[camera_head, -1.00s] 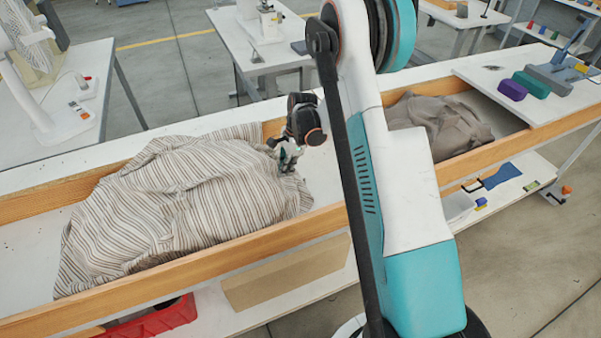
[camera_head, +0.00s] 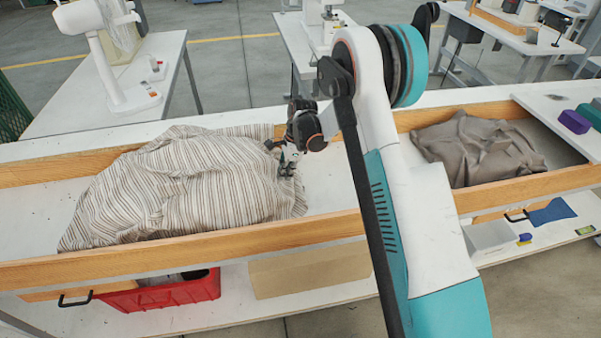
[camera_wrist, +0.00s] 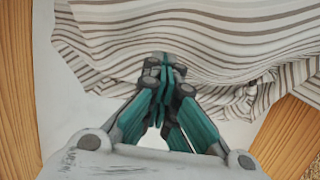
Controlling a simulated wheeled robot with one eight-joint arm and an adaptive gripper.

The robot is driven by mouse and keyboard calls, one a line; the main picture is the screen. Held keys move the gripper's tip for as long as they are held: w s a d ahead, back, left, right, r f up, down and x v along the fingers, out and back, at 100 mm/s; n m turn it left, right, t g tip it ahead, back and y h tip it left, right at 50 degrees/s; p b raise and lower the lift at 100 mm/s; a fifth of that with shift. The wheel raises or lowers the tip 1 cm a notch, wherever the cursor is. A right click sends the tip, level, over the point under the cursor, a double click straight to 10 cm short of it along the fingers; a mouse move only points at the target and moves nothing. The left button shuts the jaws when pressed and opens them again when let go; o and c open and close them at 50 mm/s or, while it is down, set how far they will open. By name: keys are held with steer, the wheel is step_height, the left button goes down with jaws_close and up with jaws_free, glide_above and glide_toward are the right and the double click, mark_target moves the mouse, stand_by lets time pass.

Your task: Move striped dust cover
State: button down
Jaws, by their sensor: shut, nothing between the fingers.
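The striped dust cover (camera_head: 185,185), cream with brown stripes, lies rumpled over a bulky heap in the left part of the wood-railed trough; what is under it is hidden. My gripper (camera_head: 287,165) is at the cover's right edge, pointing down. In the wrist view the teal fingers of my gripper (camera_wrist: 166,75) are closed together with nothing between them. The striped cover (camera_wrist: 200,40) fills the top of that view, its folded edge right by the fingertips. I cannot tell whether they touch it.
A plain grey-brown cloth (camera_head: 475,150) lies in the trough's right part. Wooden rails (camera_head: 200,245) border the trough front and back. White surface between the two cloths is bare. A red crate (camera_head: 165,292) sits on the shelf below. A fan (camera_head: 105,50) stands on a table behind.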

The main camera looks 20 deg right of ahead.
steer(key=a, duration=0.8)
steer(key=w+a, duration=0.1)
steer(key=a, duration=1.5)
steer(key=shift+w+a, duration=0.1)
steer(key=shift+w, duration=0.05)
steer(key=shift+d, duration=0.3)
steer(key=d, duration=0.3)
steer(key=shift+d+r+b, duration=0.25)
steer(key=shift+d+b, duration=0.1)
steer(key=shift+d, duration=0.05)
steer(key=p+v, duration=0.3)
steer(key=v, duration=0.6)
steer(key=shift+r, duration=0.3)
